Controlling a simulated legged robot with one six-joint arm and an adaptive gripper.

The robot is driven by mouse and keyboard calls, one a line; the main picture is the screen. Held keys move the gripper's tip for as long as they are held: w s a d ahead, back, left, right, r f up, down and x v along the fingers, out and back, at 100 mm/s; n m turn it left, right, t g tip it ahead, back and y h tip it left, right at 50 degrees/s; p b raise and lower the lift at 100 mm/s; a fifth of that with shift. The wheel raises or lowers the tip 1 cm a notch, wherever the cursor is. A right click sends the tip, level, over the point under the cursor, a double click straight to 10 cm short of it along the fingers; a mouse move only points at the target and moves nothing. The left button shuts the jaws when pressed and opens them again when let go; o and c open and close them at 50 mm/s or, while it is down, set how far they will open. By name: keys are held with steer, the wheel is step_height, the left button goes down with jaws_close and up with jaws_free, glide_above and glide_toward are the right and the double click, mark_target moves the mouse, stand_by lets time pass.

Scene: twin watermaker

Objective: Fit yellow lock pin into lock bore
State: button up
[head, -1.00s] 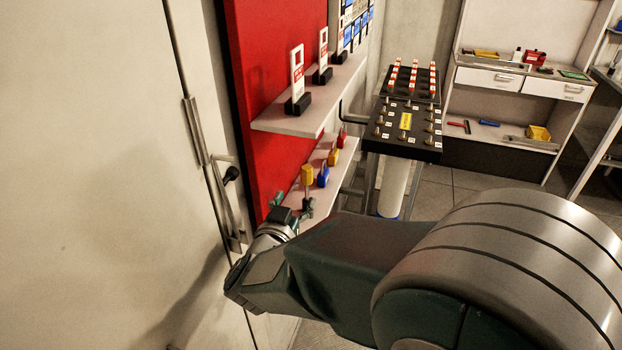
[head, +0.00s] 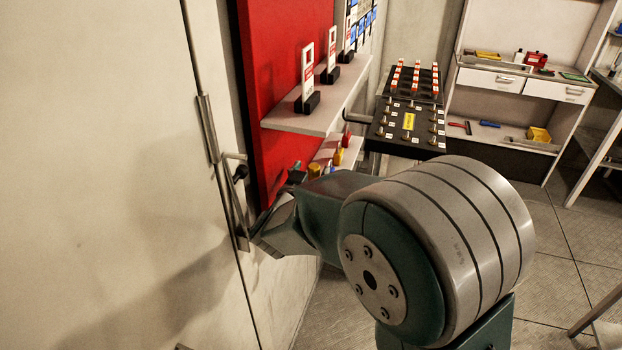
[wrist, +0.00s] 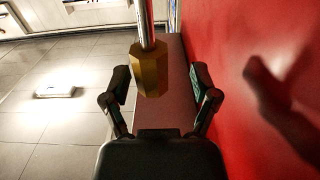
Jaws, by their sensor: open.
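A yellow lock pin (wrist: 149,70) with a faceted head and a bright metal shaft shows in the wrist view. Its head lies between the two fingers of my gripper (wrist: 160,85), with a gap on each side, and the fingers do not touch it. My gripper is open. In the head view, a yellow head (head: 314,171) shows just past the end of my arm, at the lower shelf (head: 326,150); my arm hides most of the gripper there. I cannot make out the lock bore in either view.
White tags on black bases stand on the upper shelf (head: 300,118). A red panel (head: 275,70) is close behind. A door handle (head: 222,190) is at left. A black panel (head: 390,135) stands beyond.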

steer(key=shift+d, duration=0.35)
steer(key=c, duration=0.3)
jaws_close()
steer(key=shift+r, duration=0.55)
step_height(320, 180, up, 2)
steer(key=shift+r, duration=0.25)
steer(key=s+d+r, duration=0.5)
steer(key=s+r, duration=0.4)
steer(key=s, duration=0.4)
steer(key=shift+r, duration=0.25)
